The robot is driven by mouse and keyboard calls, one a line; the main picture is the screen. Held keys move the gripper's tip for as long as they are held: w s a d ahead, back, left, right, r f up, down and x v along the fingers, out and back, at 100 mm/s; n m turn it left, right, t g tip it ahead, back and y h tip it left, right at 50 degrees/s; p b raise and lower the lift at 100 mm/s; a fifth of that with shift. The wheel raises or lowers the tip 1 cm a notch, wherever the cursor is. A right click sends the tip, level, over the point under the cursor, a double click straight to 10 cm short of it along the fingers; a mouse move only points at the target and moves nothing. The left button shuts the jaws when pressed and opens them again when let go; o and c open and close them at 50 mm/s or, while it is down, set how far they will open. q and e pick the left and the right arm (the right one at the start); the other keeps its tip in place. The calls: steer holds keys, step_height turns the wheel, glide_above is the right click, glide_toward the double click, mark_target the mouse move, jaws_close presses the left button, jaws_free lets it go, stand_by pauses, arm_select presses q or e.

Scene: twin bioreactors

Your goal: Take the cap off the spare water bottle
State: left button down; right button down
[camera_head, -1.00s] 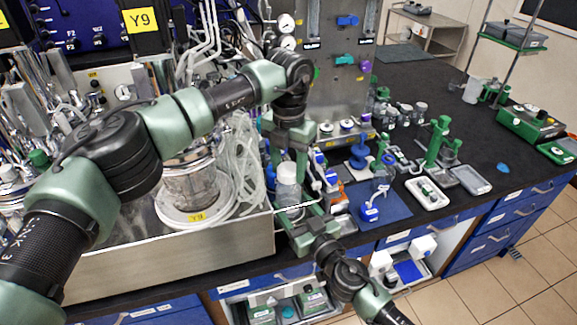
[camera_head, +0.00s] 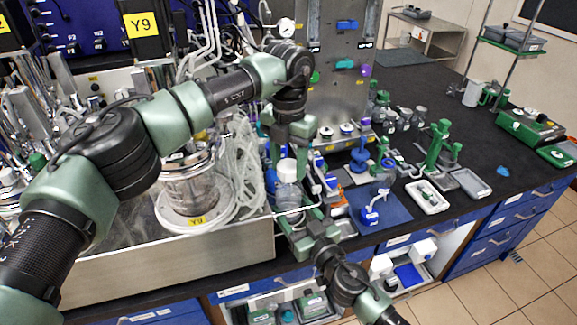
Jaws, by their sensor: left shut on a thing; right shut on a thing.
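The spare water bottle (camera_head: 288,194) is a small clear bottle standing upright at the bench's front edge, just right of the steel tray. Its white cap (camera_head: 287,170) sits at the top of the bottle; I see no clear gap between them. My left gripper (camera_head: 289,158) points down from above and is shut on the cap, its fingers partly hiding the sides. My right gripper (camera_head: 296,212) comes up from below right and is shut on the bottle's body. The lower part of the bottle is hidden by this gripper.
The steel tray (camera_head: 180,264) with a glass vessel (camera_head: 190,188) and looped tubing (camera_head: 240,170) is close on the left. A blue mat (camera_head: 390,208) with small items and a white tray (camera_head: 427,197) lie to the right. The black bench at far right has free room.

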mark_target(290, 165)
steer(key=shift+f, duration=0.15)
arm_select(q)
steer(key=shift+r, duration=2.05)
arm_select(e)
steer(key=shift+c, duration=2.3)
jaws_free()
arm_select(q)
steer(key=shift+d, duration=0.15)
arm_select(e)
steer(key=shift+o, duration=0.9)
steer(key=shift+d, duration=0.1)
arm_select(q)
steer(key=shift+f, duration=0.1)
